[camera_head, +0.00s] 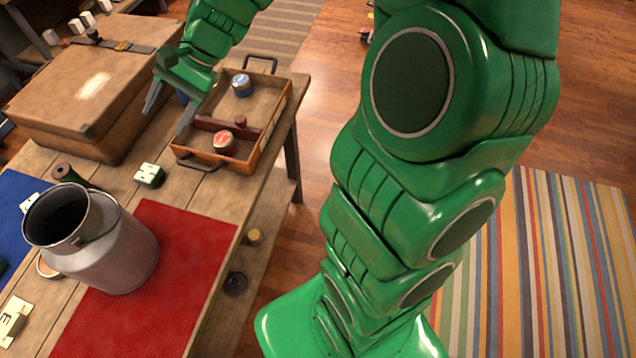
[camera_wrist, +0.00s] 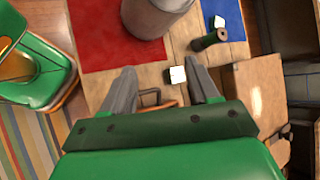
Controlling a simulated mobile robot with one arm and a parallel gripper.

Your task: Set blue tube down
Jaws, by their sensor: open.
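A small dark-blue piece (camera_head: 183,97) shows just behind my gripper's fingers in the head view, between the chest and the wooden tray. It is mostly hidden, so I cannot tell whether it is the blue tube or how it stands. My gripper (camera_head: 165,121) is open above the table, at the left side of the tray. In the wrist view, my gripper (camera_wrist: 162,78) has its fingers wide apart, with nothing visible held between them. The wooden tray (camera_head: 262,146) has a divider; a blue-topped tin (camera_head: 241,85) sits in its far part and a red-topped tin (camera_head: 223,142) in its near part.
A large tan chest (camera_head: 75,100) stands left of my gripper. A green-and-white die (camera_head: 149,175), a dark spool (camera_head: 72,174) and a metal milk can (camera_head: 125,260) stand nearer. The red mat (camera_head: 170,275) has bare room. The tray lies near the table's right edge.

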